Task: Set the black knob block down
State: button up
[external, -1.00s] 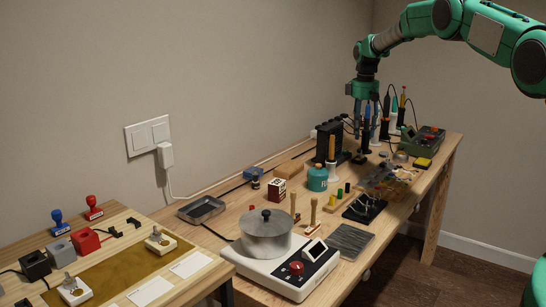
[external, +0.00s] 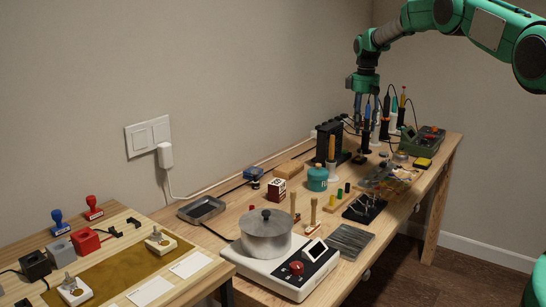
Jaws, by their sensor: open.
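My gripper (external: 366,118) hangs, fingers down, over the back part of the long wooden workbench (external: 232,222). Its fingers are apart and no held thing shows between them. A small dark piece (external: 360,158), which may be the black knob block, rests on the bench below the gripper. It is too small here to name surely. The gripper is clearly above it and apart from it. Tools behind and around the fingers partly blend with them.
A black rack (external: 327,142) and upright screwdriver-like tools crowd the area around the gripper. A green device (external: 423,142) stands to the right. A metal pot (external: 266,232) on a white scale (external: 303,290) stands in front. Another bench (external: 125,222) is at the left.

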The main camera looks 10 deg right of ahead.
jog(key=s+d+r+m+t, duration=0.1)
jog(key=s+r, duration=0.4)
jog(key=r, duration=0.7)
jog(key=s+d+r+m, duration=0.1)
jog(key=s+r, duration=0.4)
jog(key=r, duration=0.7)
jog(key=s+d+r+m+t, duration=0.2)
jog(key=s+r, duration=1.4)
jog(key=s, duration=0.2)
jog(key=s+d+r+m+t, duration=0.1)
jog(key=s+r, duration=0.1)
jog(key=s, duration=1)
jog(key=s+d+r+m, duration=0.1)
jog(key=s+r+m, duration=0.1)
jog(key=s, duration=1)
jog(key=s+f+m, duration=0.1)
jog(key=s+f, duration=0.2)
jog(key=s, duration=0.6)
jog(key=s+f+m+t, duration=0.1)
jog(key=s+f, duration=0.3)
jog(key=s, duration=0.6)
jog(key=shift+d+t, duration=0.15)
jog(key=shift+t, duration=0.15)
